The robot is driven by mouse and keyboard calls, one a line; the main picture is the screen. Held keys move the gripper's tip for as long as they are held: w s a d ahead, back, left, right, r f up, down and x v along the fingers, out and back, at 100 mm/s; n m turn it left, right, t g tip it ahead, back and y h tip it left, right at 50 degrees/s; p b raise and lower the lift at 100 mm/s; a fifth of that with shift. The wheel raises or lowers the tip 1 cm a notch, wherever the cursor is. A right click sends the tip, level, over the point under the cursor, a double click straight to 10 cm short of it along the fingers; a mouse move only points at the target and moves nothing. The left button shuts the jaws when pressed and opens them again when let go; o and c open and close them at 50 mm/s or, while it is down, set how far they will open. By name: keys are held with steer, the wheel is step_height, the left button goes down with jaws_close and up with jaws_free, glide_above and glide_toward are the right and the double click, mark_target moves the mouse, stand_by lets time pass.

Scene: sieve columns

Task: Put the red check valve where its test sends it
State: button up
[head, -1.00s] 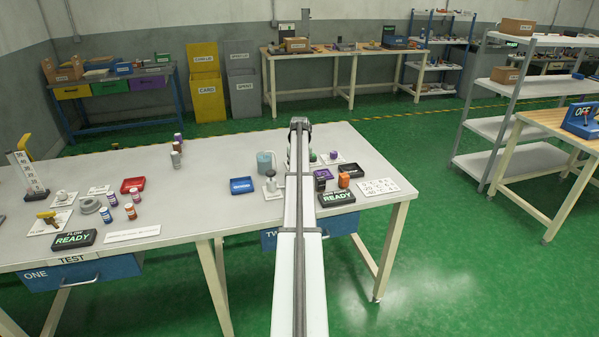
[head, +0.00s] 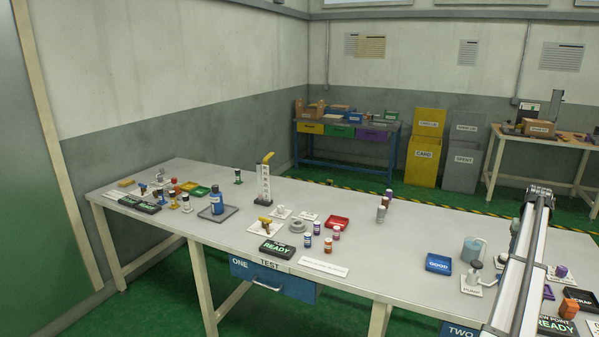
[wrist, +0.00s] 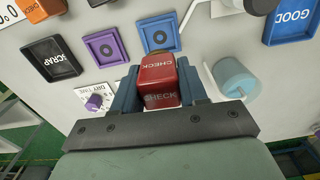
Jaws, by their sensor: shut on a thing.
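The red check valve (wrist: 160,84), a red block lettered CHECK, is held between the blue fingers of my gripper (wrist: 157,80) in the wrist view. My gripper is shut on it above the pale table. In the head view my arm covers part of the right side, and I cannot make out the valve. The blue GOOD tray (head: 438,263) lies left of my arm; it also shows top right in the wrist view (wrist: 291,20). The black SCRAP tray (wrist: 50,59) is at the left there, beside a purple tray (wrist: 106,48) and a blue tray (wrist: 160,34).
A teal cylinder (wrist: 236,76) stands right of my gripper, and a small purple knob (wrist: 95,101) left of it. An orange block (head: 568,308) is near the right edge. A TEST station with a READY box (head: 276,249), several small bottles and a red tray (head: 337,222) stand mid-table.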

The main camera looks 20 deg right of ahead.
steer(key=shift+a+m, duration=0.15)
steer(key=shift+m, duration=0.25)
steer(key=s+a+f+m, duration=0.15)
steer(key=s+a, duration=0.25)
steer(key=a, duration=0.8)
steer(key=w+a+f+n, duration=0.1)
steer(key=w+a+n, duration=0.3)
steer(key=a, duration=1.9)
steer(key=w+a+f+n, duration=0.1)
steer(key=w+a+n, duration=0.2)
steer(key=w+a, duration=0.6)
steer(key=w+a+f+n, duration=0.1)
steer(key=w+a+n, duration=0.3)
steer(key=a, duration=3.4)
steer(key=w, duration=0.2)
steer(key=shift+w+n, duration=0.35)
steer(key=shift+w, duration=0.05)
